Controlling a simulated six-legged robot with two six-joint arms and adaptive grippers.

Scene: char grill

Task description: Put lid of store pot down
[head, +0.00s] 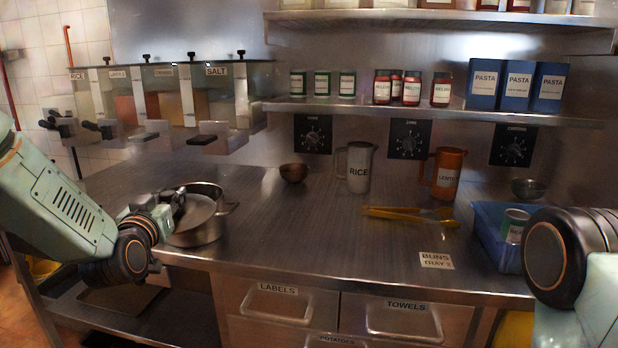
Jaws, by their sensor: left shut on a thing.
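The steel store pot (202,238) stands on the left part of the steel counter, near its front edge, with a side handle showing at its right. The grey round lid (203,211) is at the pot's mouth, partly hidden by my left gripper. My left gripper (178,200) comes in from the left and is shut on the lid. I cannot tell whether the lid rests on the rim or hangs just above it. My right arm shows at the right edge, but its gripper is out of view.
A small brown bowl (294,172), a RICE jug (358,168), an orange LENTILS jug (447,172) and yellow tongs (408,214) lie farther back. A blue tray (487,237) with a can is at right. Dispensers (217,100) hang above the pot. The counter's middle is clear.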

